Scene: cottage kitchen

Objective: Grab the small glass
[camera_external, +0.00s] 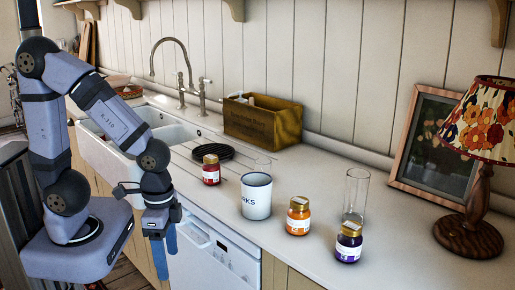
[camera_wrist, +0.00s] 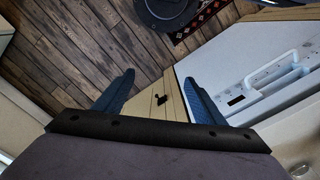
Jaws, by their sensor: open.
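A taller clear glass (camera_external: 355,193) stands further right, behind a jar with a dark purple label. My gripper (camera_external: 164,243) hangs in front of the counter edge by the white dishwasher, left of both glasses and apart from them. In the wrist view its two blue fingers (camera_wrist: 160,98) are spread wide with nothing between them. Neither glass shows in the wrist view.
The mug (camera_external: 256,203), red jar (camera_external: 211,171), orange jar (camera_external: 298,217) and purple jar (camera_external: 349,243) stand around the glasses. A wooden box (camera_external: 262,122), picture frame (camera_external: 437,150) and lamp (camera_external: 478,200) stand behind. The sink (camera_external: 118,160) is left. Bare counter (camera_external: 300,262) lies at the front.

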